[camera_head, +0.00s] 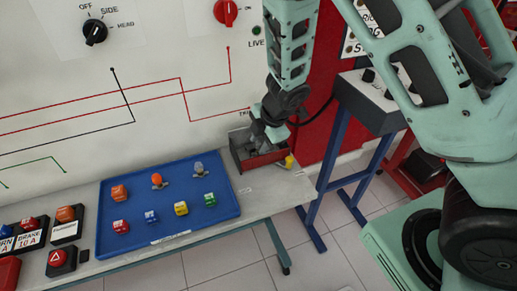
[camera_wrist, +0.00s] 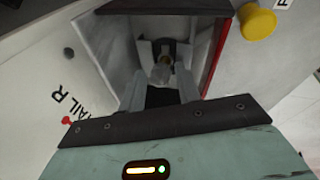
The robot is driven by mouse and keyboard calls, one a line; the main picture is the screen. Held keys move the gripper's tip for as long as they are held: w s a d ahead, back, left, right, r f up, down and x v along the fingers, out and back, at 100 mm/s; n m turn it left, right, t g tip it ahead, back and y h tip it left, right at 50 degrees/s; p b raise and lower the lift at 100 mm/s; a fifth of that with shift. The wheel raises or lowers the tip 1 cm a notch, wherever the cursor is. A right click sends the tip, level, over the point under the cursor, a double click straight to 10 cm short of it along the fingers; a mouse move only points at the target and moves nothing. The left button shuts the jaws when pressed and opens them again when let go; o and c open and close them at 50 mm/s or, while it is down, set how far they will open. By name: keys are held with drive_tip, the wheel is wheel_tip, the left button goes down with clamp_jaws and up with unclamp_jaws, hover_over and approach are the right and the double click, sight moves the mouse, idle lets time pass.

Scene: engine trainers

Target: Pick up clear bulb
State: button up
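My gripper (camera_head: 268,142) reaches down into an open-topped box with a red side (camera_head: 262,161), at the right end of the bench against the panel. In the wrist view my gripper (camera_wrist: 161,82) has its two fingers apart inside this box. A small fitting with a brass-coloured, partly glassy middle (camera_wrist: 162,69) shows between the fingers; whether it is a bulb is unclear. I see no clear contact with it. A clear greyish bulb (camera_head: 199,168) lies at the back right of the blue tray (camera_head: 226,188). An orange bulb (camera_head: 157,180) lies left of it.
A yellow knob (camera_wrist: 257,21) sticks out beside the box. Switch boxes (camera_head: 65,228) stand left of the tray. A grey stand (camera_head: 371,105) on blue legs is at the right.

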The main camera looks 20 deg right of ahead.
clamp_jaws()
wheel_tip(320, 180, up, 10)
drive_tip(key=p, duration=0.6)
wheel_tip(320, 180, up, 6)
drive_tip(key=p, duration=0.7)
hover_over(260, 142)
idle(0.3)
